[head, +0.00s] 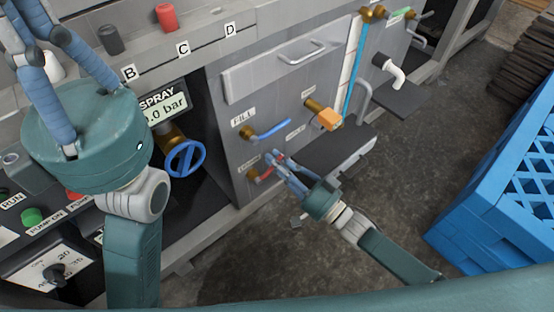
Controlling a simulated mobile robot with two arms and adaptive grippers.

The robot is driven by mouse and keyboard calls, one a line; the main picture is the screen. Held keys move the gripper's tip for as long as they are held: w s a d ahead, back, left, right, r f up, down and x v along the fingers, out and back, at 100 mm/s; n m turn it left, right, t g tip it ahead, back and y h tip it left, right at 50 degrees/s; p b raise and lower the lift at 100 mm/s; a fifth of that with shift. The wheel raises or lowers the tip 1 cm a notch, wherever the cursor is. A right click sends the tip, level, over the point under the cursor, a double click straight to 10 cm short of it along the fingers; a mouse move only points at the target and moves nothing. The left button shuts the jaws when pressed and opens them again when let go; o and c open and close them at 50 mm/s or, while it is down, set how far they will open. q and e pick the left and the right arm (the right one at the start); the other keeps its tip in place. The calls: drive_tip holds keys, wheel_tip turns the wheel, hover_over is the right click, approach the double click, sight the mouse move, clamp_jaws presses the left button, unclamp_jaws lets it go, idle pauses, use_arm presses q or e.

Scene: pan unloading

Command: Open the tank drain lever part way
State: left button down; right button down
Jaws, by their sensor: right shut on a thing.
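The drain lever (264,174) is a red handle on a brass valve, low on the grey tank front. A small label, hard to read, sits just above it. My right gripper (276,160) reaches in from the lower right. Its blue fingers are shut on the red lever's outer end and partly hide it. My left gripper (48,45) is large in the upper left, close to the camera, away from the lever. Its fingers point up and the tips are cut off by the frame edge, so its opening cannot be judged.
A blue fill lever (270,131) sits just above the drain lever, and an orange-handled valve (328,118) is to the right. A blue round handwheel (185,158) is to the left. A blue crate (500,190) stands at the right. Bare floor lies between tank and crate.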

drive_tip(key=c, duration=1.7)
unclamp_jaws()
drive_tip(key=v, duration=1.2)
drive_tip(key=shift+s, duration=0.1)
drive_tip(key=shift+f, duration=0.1)
